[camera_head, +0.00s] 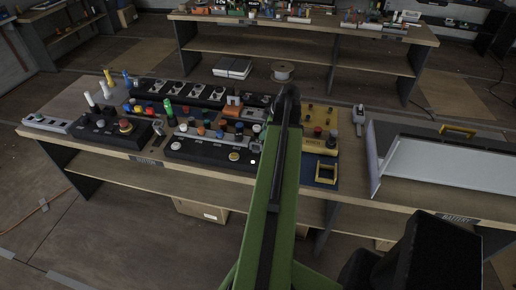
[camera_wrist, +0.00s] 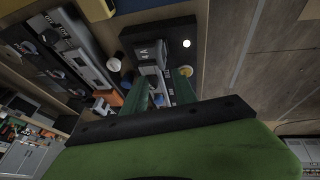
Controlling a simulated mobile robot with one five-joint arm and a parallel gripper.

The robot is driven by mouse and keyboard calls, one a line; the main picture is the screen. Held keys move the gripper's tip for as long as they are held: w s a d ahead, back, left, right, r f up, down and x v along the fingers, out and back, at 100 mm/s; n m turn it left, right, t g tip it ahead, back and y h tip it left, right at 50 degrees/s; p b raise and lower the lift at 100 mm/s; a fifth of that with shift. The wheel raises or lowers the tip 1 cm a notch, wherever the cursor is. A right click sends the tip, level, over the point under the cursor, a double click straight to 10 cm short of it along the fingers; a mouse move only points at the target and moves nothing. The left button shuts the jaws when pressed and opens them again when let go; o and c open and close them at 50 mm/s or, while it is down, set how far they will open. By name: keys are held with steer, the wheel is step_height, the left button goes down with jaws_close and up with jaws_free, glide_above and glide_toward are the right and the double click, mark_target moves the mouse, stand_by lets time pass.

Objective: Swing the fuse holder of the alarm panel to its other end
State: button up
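In the wrist view, a black panel (camera_wrist: 178,28) lies beyond my gripper (camera_wrist: 160,84). It carries a grey block (camera_wrist: 150,52) with a pale label and a bright white lamp. The block looks like the fuse holder, but I cannot read its label or tell its pivot. My two green fingers stand apart, with part of the grey fittings visible in the gap. I cannot tell whether they touch the block. In the head view, a black panel (camera_head: 205,152) with a lit dot sits at the bench front, left of my arm. My gripper is hidden there behind my arm.
The wooden bench (camera_head: 110,152) holds several other panels with knobs and buttons. A yellow panel (camera_head: 318,117) and a yellow frame (camera_head: 326,172) lie right of my arm. A large pale tray (camera_head: 440,165) stands at the right. Shelving (camera_head: 300,52) stands behind.

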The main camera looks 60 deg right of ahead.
mark_target(256, 143)
steer(key=b+x, duration=0.6)
steer(key=x, duration=0.3)
steer(key=shift+r, duration=0.1)
steer(key=shift+c, duration=0.4)
jaws_close()
stand_by(0.5)
